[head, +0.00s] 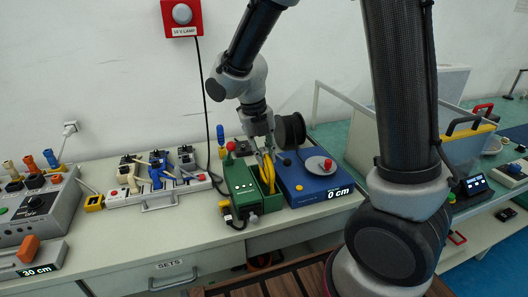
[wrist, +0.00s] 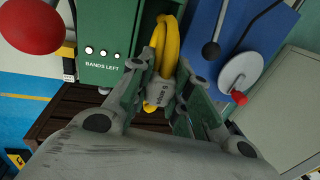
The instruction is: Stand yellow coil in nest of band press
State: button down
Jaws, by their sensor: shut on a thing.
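The yellow coil (head: 266,172) is a looped bundle of yellow cable. My gripper (head: 264,151) is above it, pointing down, shut on it. In the wrist view the coil (wrist: 168,45) runs up between the two fingers of my gripper (wrist: 164,72). The green band press (head: 240,183) has a "BANDS LEFT" panel (wrist: 103,45) with small white lights. The coil is at the press's narrow green-walled nest, on the right of the main body. Whether its bottom touches the nest floor is hidden.
A blue machine (head: 305,184) marked "0 cm", with a black reel (head: 291,131) and a grey disc (head: 320,165), stands close on the right. A red-knobbed lever (wrist: 30,25) rises beside the press.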

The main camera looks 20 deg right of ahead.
jog(key=c, duration=1.3)
grip_release()
jog(key=shift+o, duration=0.2)
notch_tip(320, 180, up, 12)
jog(key=a, duration=0.2)
jog(key=shift+a+f, duration=0.1)
jog(key=shift+f, duration=0.05)
